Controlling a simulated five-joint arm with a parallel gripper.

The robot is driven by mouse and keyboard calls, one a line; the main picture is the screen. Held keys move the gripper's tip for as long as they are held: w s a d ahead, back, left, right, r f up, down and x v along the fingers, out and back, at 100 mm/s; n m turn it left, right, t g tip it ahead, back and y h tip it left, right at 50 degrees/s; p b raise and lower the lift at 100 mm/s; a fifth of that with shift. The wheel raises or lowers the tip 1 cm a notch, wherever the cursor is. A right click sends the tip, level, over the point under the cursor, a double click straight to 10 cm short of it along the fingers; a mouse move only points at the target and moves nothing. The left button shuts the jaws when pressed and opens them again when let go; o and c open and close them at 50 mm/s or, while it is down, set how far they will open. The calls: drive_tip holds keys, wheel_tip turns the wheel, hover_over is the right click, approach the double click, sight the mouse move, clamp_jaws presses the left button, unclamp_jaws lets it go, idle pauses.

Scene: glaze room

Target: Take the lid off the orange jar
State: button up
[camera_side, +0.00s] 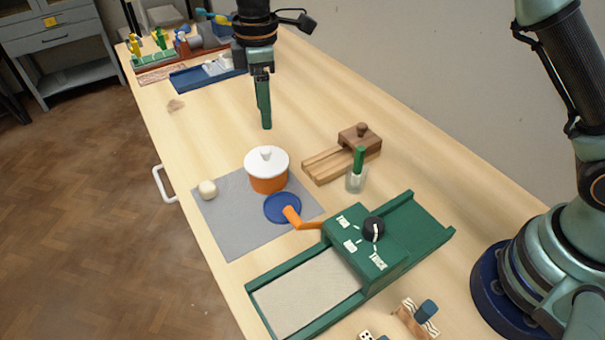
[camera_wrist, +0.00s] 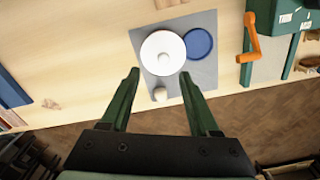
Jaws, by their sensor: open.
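The orange jar (camera_side: 268,183) stands upright on a grey mat (camera_side: 227,216). Its white lid (camera_side: 266,157) sits on top with a small round knob in the middle. In the wrist view the lid (camera_wrist: 163,53) hides the jar's orange body from above. My gripper (camera_side: 266,127) hangs in the air behind the jar, apart from it. In the wrist view my gripper (camera_wrist: 158,74) has its two green fingers spread wide and nothing between them is held; the lid shows beyond the fingertips.
A blue disc (camera_side: 276,209) lies beside the jar, and a pale round lump (camera_side: 208,190) sits at the mat's left. A green machine with an orange crank (camera_side: 300,220), a glass with a green-handled tool (camera_side: 356,180) and a wooden block (camera_side: 352,147) stand to the right.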

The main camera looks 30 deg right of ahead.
sight(265, 150)
wheel_tip(265, 150, down, 3)
drive_tip(key=shift+f, duration=0.15)
drive_tip(key=shift+s+a+f, duration=0.15)
drive_tip(key=shift+a+f, duration=0.05)
drive_tip(key=shift+f, duration=1.15)
drive_tip(key=shift+s+a+f, duration=0.1)
drive_tip(key=shift+a+f, duration=0.1)
drive_tip(key=shift+f, duration=1.15)
clamp_jaws()
